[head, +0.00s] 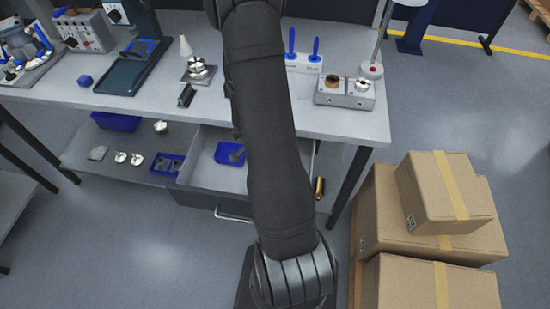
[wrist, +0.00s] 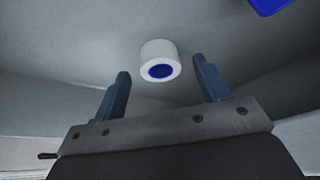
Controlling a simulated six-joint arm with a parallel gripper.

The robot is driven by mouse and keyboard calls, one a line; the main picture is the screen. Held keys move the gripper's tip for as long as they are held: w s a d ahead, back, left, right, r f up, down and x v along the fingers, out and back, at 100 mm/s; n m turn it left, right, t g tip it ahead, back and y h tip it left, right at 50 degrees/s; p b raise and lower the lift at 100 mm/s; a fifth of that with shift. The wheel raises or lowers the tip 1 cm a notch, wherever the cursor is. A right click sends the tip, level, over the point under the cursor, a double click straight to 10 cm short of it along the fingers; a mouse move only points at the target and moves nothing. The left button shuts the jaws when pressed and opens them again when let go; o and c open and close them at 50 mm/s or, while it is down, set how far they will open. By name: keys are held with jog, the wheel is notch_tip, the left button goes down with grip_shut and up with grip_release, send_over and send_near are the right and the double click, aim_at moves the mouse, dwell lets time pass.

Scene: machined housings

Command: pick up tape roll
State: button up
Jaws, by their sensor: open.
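The tape roll (wrist: 160,60) is white with a blue core and shows in the wrist view, on a grey surface ahead of my gripper. My gripper (wrist: 163,80) is open, with its two dark fingers spread to either side of the roll's place in the picture. The roll shows beyond the fingertips, and nothing is held. I cannot tell the exact gap between the fingertips and the roll. In the head view my arm covers part of the bench and drawer, and neither the roll nor the gripper can be made out there.
A blue bin (wrist: 270,5) is at the top right of the wrist view. In the head view an open drawer (head: 205,190) under the bench holds a blue tray (head: 229,152). Bench fixtures (head: 345,92) stand at the right end of the bench, and cardboard boxes (head: 445,200) are stacked at right.

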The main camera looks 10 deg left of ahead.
jog(key=shift+x, duration=0.75)
jog(key=c, duration=1.1)
jog(key=shift+o, duration=0.2)
jog(key=shift+a+r, duration=0.1)
jog(key=shift+r, duration=0.05)
